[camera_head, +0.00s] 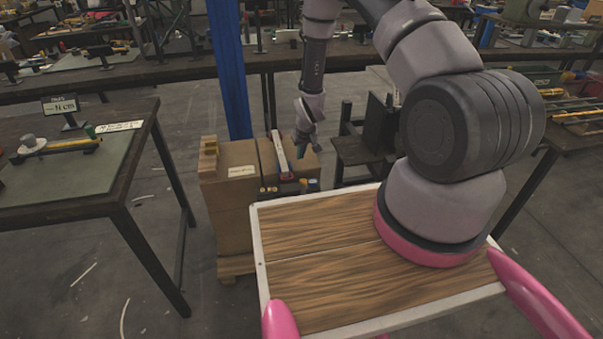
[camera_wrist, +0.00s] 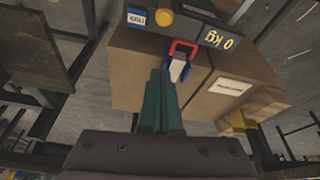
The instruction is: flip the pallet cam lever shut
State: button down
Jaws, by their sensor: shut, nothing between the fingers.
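The cam lever (camera_head: 283,158) is a long pale bar with red edges. It stands raised and leaning on top of the brown cartons, near their front. In the wrist view its red U-shaped end (camera_wrist: 183,45) and a pale and blue part face the camera. My gripper (camera_head: 316,147) hangs just right of the lever in the head view. Its green fingers (camera_wrist: 160,75) are shut together and empty, with their tips close beside the lever. I cannot tell whether they touch it. The lever's base is partly hidden by the fingers in the wrist view.
The cartons (camera_head: 228,190) stand on a wooden pallet (camera_head: 236,266) beside a blue post (camera_head: 229,70). A display reading 0 kg (camera_wrist: 221,40) and a yellow knob (camera_wrist: 165,17) are near the lever. A table (camera_head: 130,175) stands left, a dark stand (camera_head: 365,148) right.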

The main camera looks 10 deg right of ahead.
jog(key=shift+f, duration=0.1)
send_over(303, 189)
jog(key=w, duration=0.4)
jog(key=f, duration=0.9)
jog(key=shift+w+a, duration=0.15)
jog(key=shift+a, duration=0.05)
jog(key=shift+s+d+f, duration=0.1)
jog(key=shift+s+d, duration=0.05)
jog(key=shift+s, duration=0.75)
